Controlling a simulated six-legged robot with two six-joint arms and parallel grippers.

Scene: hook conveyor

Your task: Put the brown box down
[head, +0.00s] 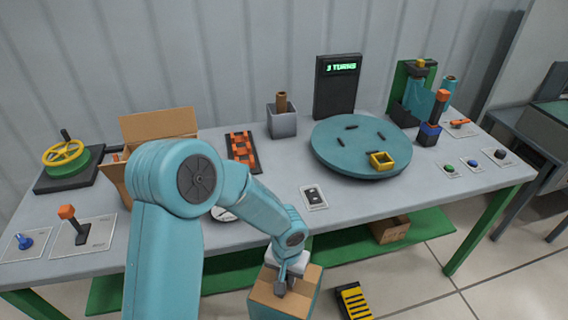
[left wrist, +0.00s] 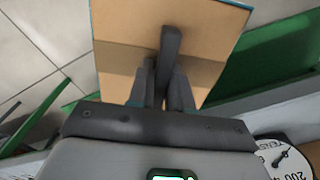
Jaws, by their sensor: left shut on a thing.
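My left gripper (head: 284,284) is shut on the dark upright grip on top of the brown box (head: 268,298), in front of the table's front edge. The box has a tan top and a teal edge on its right, and its lower part is cut off by the frame. In the left wrist view, the fingers (left wrist: 165,90) close around the dark grip, and the box's tan face (left wrist: 200,45) fills the upper middle. What lies under the box is hidden. My right gripper is not in view.
The grey table (head: 250,202) has a green lower shelf (head: 430,228) holding another cardboard box (head: 390,230). A yellow-and-black pedal (head: 354,301) is on the floor right of the held box. An open carton (head: 160,125) and teal turntable (head: 335,150) occupy the tabletop. Tiled floor is clear farther right.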

